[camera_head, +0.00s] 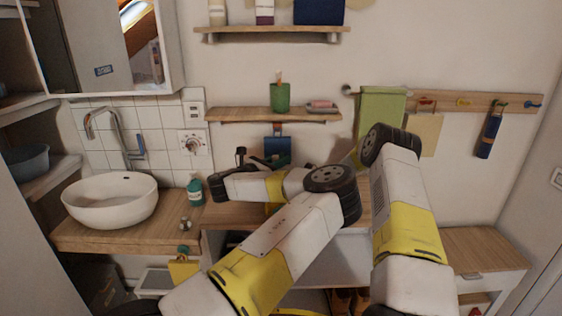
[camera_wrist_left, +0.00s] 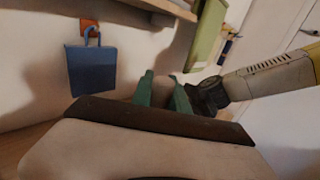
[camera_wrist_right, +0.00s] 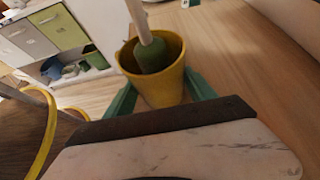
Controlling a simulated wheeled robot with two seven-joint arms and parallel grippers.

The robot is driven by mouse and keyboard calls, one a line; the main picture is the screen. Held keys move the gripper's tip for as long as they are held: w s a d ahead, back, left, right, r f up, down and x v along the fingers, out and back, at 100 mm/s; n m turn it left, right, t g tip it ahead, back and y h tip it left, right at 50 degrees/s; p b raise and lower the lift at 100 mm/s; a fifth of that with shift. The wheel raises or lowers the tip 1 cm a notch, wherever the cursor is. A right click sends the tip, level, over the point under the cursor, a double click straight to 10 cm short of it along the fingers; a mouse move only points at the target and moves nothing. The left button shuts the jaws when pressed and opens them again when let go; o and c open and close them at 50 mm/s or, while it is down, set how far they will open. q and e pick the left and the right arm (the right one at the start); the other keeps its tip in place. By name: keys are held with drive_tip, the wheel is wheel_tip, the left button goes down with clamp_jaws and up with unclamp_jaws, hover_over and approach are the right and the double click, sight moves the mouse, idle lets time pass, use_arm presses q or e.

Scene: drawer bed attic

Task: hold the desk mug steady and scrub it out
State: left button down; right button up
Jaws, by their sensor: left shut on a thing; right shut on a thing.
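A yellow mug (camera_wrist_right: 166,93) shows in the right wrist view, upright or nearly so, over the wooden desk top. My right gripper (camera_wrist_right: 160,90) is shut on it, one green finger on each side. A brush (camera_wrist_right: 151,52) with a green head and a pale handle stands inside the mug; the handle leaves the picture at the top. My left gripper (camera_head: 268,160) is near the back wall in the head view. Its green fingers (camera_wrist_left: 163,88) are closed in the left wrist view; the held handle is barely visible there. In the head view, my arms hide the mug and right gripper.
A white basin (camera_head: 110,200) and a teal bottle (camera_head: 195,189) stand on the left counter. A shelf (camera_head: 272,114) is above my grippers. A blue item (camera_wrist_left: 92,70) hangs on the wall close by. The desk's right end (camera_head: 480,248) is clear.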

use_arm(q)
wheel_tip(320, 180, up, 10)
idle(1.3)
idle(0.7)
use_arm(e)
drive_tip(key=o, duration=1.6)
